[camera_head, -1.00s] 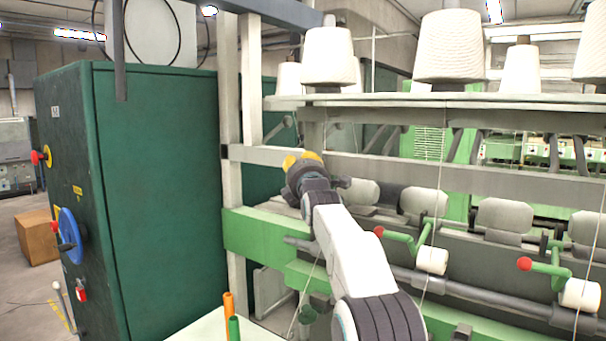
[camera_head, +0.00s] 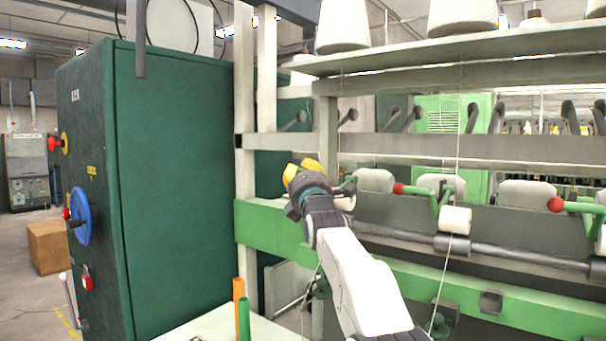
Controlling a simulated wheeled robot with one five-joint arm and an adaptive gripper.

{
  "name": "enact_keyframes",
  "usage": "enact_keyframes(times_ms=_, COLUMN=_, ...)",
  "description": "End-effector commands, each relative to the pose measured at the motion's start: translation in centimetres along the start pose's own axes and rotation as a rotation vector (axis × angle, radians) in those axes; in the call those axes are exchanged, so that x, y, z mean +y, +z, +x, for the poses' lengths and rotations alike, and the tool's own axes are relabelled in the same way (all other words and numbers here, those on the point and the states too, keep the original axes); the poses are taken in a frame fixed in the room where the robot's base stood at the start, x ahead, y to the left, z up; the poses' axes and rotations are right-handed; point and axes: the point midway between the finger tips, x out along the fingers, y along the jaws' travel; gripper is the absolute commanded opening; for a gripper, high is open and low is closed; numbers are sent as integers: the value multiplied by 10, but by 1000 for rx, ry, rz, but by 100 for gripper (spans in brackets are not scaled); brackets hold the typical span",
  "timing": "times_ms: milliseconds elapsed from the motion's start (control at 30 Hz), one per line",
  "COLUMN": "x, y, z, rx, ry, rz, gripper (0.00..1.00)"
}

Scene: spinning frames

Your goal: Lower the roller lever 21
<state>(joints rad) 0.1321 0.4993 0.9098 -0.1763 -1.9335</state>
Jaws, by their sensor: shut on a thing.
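My gripper (camera_head: 303,170), with yellow fingertips, is at the left end of the row of rollers, just above the green rail. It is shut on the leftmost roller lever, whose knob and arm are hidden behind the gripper. A white roller (camera_head: 344,202) shows just to the right of the gripper, partly covered. Two more green levers with red knobs are to the right, one in the middle (camera_head: 420,190) and one at the right (camera_head: 580,207). A white roller (camera_head: 456,220) hangs by the middle one. No lever number is readable.
A dark green cabinet (camera_head: 180,180) with a blue handwheel (camera_head: 80,216) stands to the left. A pale beam (camera_head: 440,146) and a shelf with yarn cones (camera_head: 343,28) run above the rollers. Orange (camera_head: 239,293) and green tubes (camera_head: 244,318) stand in front. Thin yarns hang down.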

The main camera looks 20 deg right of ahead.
Motion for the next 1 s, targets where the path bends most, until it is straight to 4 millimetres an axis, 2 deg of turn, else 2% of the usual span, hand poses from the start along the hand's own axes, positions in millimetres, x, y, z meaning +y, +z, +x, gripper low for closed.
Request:
enact_keyframes(times_ms=200, x=-12, y=-5, z=-7, rx=0, ry=3, rz=0, gripper=0)
enact_keyframes(times_ms=800, x=-15, y=-6, z=-8, rx=0, ry=1, rz=1, gripper=0)
enact_keyframes(times_ms=833, x=-16, y=-6, z=-8, rx=0, ry=0, rz=1, gripper=18)
enact_keyframes(times_ms=1000, x=-16, y=-6, z=-8, rx=1, ry=0, rz=1, gripper=33)
